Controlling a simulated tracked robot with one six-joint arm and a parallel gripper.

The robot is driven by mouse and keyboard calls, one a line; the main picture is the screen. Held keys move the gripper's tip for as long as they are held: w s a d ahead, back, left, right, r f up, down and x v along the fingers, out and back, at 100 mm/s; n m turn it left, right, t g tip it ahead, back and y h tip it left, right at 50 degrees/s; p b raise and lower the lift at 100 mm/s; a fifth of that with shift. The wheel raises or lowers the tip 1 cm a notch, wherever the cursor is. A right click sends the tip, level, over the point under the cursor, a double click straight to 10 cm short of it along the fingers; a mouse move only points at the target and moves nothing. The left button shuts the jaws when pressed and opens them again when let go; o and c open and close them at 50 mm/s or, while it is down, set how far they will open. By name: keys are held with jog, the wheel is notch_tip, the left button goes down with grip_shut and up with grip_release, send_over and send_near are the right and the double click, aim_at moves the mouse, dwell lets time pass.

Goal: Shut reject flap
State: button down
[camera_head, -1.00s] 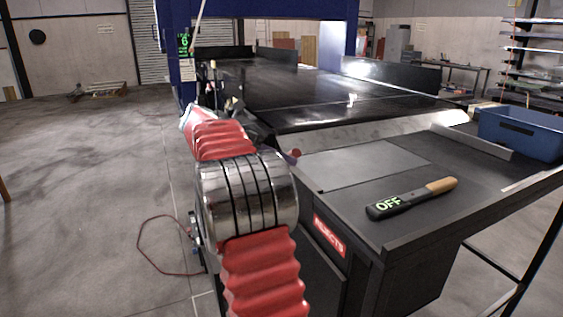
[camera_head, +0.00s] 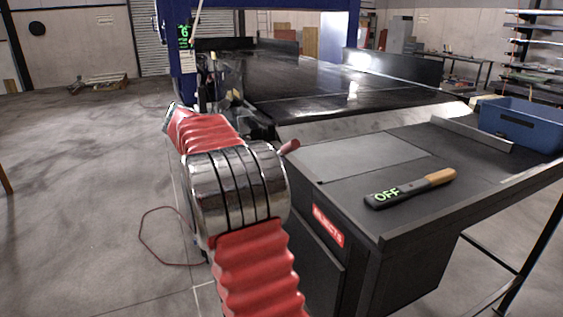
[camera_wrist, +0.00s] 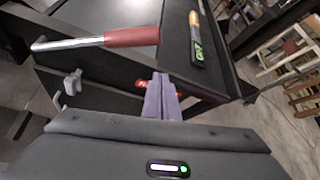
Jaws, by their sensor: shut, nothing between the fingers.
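The pale grey flap panel (camera_head: 362,158) lies about level in the dark bench top, above the red REJECTS label (camera_head: 328,226) on the bench front. A lever with a red grip (camera_head: 289,147) sticks out at the panel's left edge. In the wrist view its red grip (camera_wrist: 131,37) and bare metal rod (camera_wrist: 70,44) lie across the upper left. My gripper's purple fingers (camera_wrist: 160,90) are together and empty, below and to the right of the grip, apart from it in the picture. In the head view my arm hides the fingers.
A black device marked OFF with a wooden handle (camera_head: 412,189) lies on the bench top, right of the panel. A blue bin (camera_head: 525,125) stands at the far right. The dark conveyor (camera_head: 340,85) runs behind. A grey latch-like bracket (camera_wrist: 72,82) is below the rod. Floor at left is open.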

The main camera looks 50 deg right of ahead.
jog(key=w+v, duration=0.1)
jog(key=v, duration=0.5)
jog(key=shift+d+f, duration=0.2)
jog(key=shift+f, duration=0.2)
notch_tip(320, 180, down, 8)
jog(key=w+a+m+t+y, duration=0.1)
jog(key=w+m+t, duration=0.1)
jog(key=w+m, duration=0.15)
jog(key=s+a+f+m+t+y, duration=0.35)
jog(key=a+f+m, duration=0.25)
jog(key=a, duration=0.4)
jog(key=s+a+m+t+y, duration=0.2)
jog(key=s+a+t, duration=0.1)
jog(key=s+a, duration=0.6)
jog(key=s+a+m+t+y, duration=0.3)
jog(key=s+a, duration=0.6)
jog(key=a, duration=0.9)
jog(key=shift+s+t, duration=0.4)
jog(key=shift+t, duration=0.35)
